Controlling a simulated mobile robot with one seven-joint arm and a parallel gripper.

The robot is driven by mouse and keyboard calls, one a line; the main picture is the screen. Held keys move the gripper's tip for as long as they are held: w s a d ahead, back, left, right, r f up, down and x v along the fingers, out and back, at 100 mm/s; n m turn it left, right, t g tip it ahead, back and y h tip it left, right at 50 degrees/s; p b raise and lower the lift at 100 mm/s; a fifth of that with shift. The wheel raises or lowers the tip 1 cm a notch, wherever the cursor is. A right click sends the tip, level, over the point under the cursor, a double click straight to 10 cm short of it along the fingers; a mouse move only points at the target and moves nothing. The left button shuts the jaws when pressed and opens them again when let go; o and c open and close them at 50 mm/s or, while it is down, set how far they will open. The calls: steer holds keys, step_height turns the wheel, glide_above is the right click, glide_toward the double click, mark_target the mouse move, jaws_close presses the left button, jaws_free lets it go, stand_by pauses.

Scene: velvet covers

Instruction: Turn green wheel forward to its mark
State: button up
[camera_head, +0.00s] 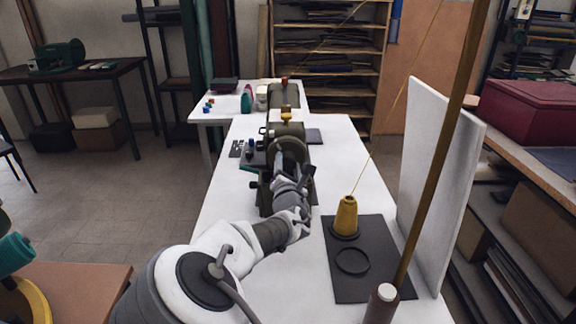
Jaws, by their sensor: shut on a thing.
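The dark green-grey sewing machine (284,97) stands on the white table, its handwheel (302,149) facing me. The wheel's upper and right rim shows; my arm hides much of its lower part. My gripper (280,163) reaches up from the lower right of my arm to the wheel's face and is shut on the wheel, as far as can be seen. The fingertips are small and partly hidden by my wrist. I cannot make out the mark on the wheel or the machine.
A yellow thread cone (346,216) stands on a dark mat (364,281), with an empty ring (352,261) before it. A thread rises from the cone. A brown pole (441,150) and white upright panel (437,180) stand right.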

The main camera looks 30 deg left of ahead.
steer(key=shift+n, duration=0.6)
steer(key=o, duration=1.4)
